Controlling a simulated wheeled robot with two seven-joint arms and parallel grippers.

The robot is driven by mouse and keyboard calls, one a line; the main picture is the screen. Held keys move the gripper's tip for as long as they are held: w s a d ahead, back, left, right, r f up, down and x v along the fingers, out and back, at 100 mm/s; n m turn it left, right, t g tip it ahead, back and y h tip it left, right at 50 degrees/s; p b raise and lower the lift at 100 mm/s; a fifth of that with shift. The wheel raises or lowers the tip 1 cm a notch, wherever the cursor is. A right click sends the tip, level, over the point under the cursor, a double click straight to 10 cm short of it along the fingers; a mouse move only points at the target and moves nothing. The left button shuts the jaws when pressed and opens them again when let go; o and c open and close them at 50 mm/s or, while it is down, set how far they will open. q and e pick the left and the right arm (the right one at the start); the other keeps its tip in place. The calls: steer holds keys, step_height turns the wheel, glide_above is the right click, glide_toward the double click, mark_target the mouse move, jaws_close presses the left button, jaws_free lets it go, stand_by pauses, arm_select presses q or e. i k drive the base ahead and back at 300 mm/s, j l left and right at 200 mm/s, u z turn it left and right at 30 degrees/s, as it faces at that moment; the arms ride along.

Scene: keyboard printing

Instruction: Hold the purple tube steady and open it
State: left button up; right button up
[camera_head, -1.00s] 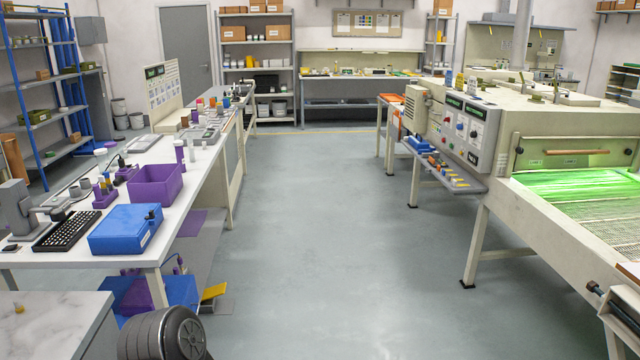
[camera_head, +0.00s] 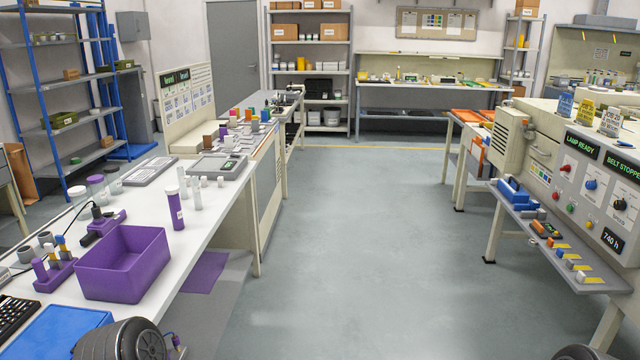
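A tall purple tube (camera_head: 175,212) with a pale label and a light-coloured top stands upright on the long white table at left. From here I cannot tell where cap and body meet. Neither of my grippers is in view. Dark rounded parts at the bottom edge look like my own arm links, and no fingers show.
A purple bin (camera_head: 124,264) stands nearer on the table, with a purple rack of small bottles (camera_head: 55,270) and a blue box (camera_head: 58,333). A clear tube (camera_head: 196,193) is right of the purple tube. The grey floor (camera_head: 350,240) is open up to the machine (camera_head: 590,180).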

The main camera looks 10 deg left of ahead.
mark_target(174, 202)
steer(key=i+z, duration=0.15)
steer(key=i, duration=2.1)
steer(key=i+u, duration=0.4)
steer(key=i+l+u, duration=0.1)
steer(key=i+u, duration=0.2)
steer(key=u, duration=0.15)
steer(key=i+l+u, duration=0.2)
steer(key=i+u, duration=0.5)
steer(key=u, duration=0.2)
steer(key=i+l+u, duration=0.25)
steer(key=u, duration=0.25)
steer(key=i+l+u, duration=0.2)
steer(key=u, duration=0.25)
